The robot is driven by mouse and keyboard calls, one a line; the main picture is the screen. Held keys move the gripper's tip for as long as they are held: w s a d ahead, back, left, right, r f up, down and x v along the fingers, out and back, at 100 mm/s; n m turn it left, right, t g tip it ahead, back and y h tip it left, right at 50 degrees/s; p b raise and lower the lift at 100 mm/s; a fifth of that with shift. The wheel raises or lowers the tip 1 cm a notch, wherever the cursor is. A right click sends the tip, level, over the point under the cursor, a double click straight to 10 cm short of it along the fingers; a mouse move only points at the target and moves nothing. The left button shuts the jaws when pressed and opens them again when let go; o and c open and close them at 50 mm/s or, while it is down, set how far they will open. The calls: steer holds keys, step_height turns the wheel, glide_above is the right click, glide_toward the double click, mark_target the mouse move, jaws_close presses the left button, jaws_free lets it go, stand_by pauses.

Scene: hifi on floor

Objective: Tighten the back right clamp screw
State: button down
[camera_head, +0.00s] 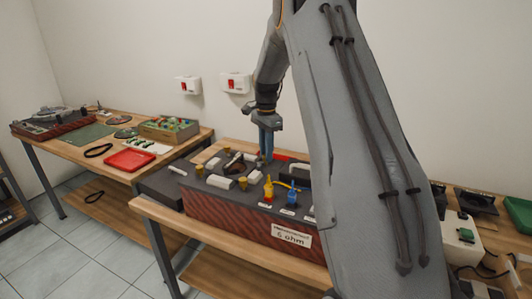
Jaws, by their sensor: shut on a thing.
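The hifi unit (235,215) is a dark box with reddish wood-grain sides and a "6 ohm" label on its front, standing on a wooden table. Small brass-coloured knobs, which look like clamp screws, stand on its top: front left (199,170), front right (243,184) and back left (227,150). My gripper (263,159) points straight down at the back right of this group. Its fingers are shut at the place of the back right clamp screw, which they hide.
Yellow (268,188) and blue (291,195) connectors with a yellow wire stand right of the knobs. My arm covers the unit's right part. A left table (190,143) holds a red tray (131,160) and a turntable (50,121). Wall boxes (235,83) hang behind.

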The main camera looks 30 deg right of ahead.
steer(key=shift+r+m, duration=0.1)
steer(key=shift+m, duration=0.5)
steer(key=c, duration=1.6)
jaws_free()
steer(key=shift+o, duration=0.2)
steer(key=shift+r+b, duration=1)
steer(key=shift+r, duration=2.9)
